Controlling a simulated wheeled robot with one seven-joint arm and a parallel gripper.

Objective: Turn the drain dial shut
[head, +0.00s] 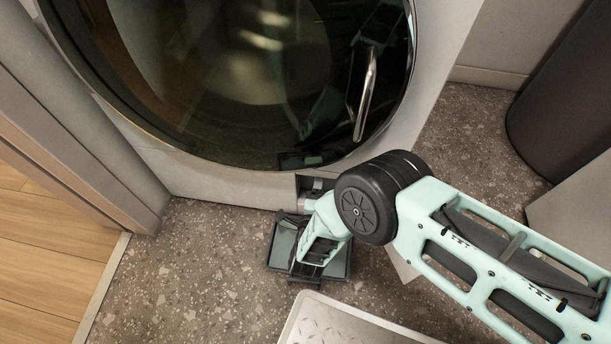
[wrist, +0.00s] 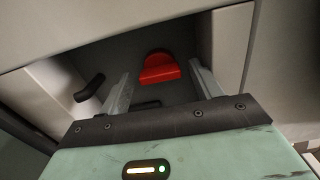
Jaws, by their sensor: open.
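The drain dial (wrist: 160,68) is a red knob in a dark recess low in the washer front, seen in the wrist view. My gripper (wrist: 160,82) is open, with one finger on each side of the dial in the picture; the dial appears a little beyond the fingertips. I cannot tell whether either finger touches it. In the head view my gripper (head: 306,190) reaches to the small opening at the washer's lower right, and my wrist hides the dial there.
The washer (head: 225,188) has a round glass door with a metal handle (head: 367,95) above the opening. A dark tray (head: 337,268) lies on the floor below my wrist. A black hose end (wrist: 89,88) is left of the fingers. A pale ridged tray (head: 340,325) is nearer.

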